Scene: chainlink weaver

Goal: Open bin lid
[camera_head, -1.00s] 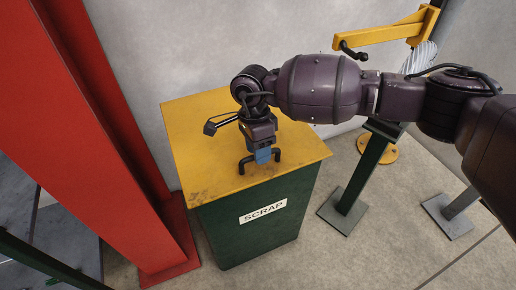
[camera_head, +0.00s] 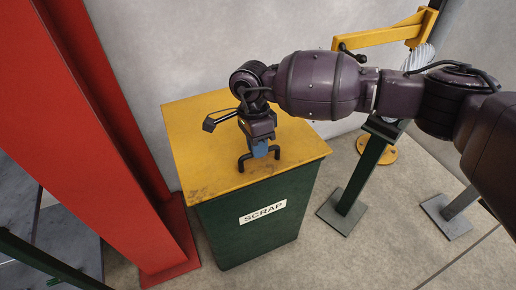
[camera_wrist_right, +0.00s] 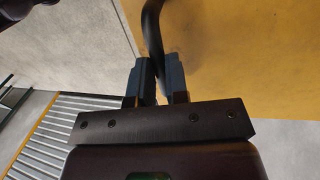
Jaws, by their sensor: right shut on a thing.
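The scrap bin (camera_head: 225,231) is a dark green box with a white "SCRAP" label on its front. Its yellow lid (camera_head: 205,175) lies flat across the top, and no gap shows. A black bar handle (camera_head: 243,165) stands on the lid near the front edge. My right gripper (camera_head: 260,150) reaches down from above onto the handle. In the right wrist view its two blue-grey fingers (camera_wrist_right: 158,85) are closed around the dark handle bar (camera_wrist_right: 152,30), over the yellow lid (camera_wrist_right: 230,60). My left gripper is not in view.
A red steel column (camera_head: 110,130) stands close at the left of the bin. Green posts (camera_head: 352,185) on grey base plates stand at the right. A yellow arm bracket (camera_head: 380,37) is at the upper right. A grey wall is behind the bin.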

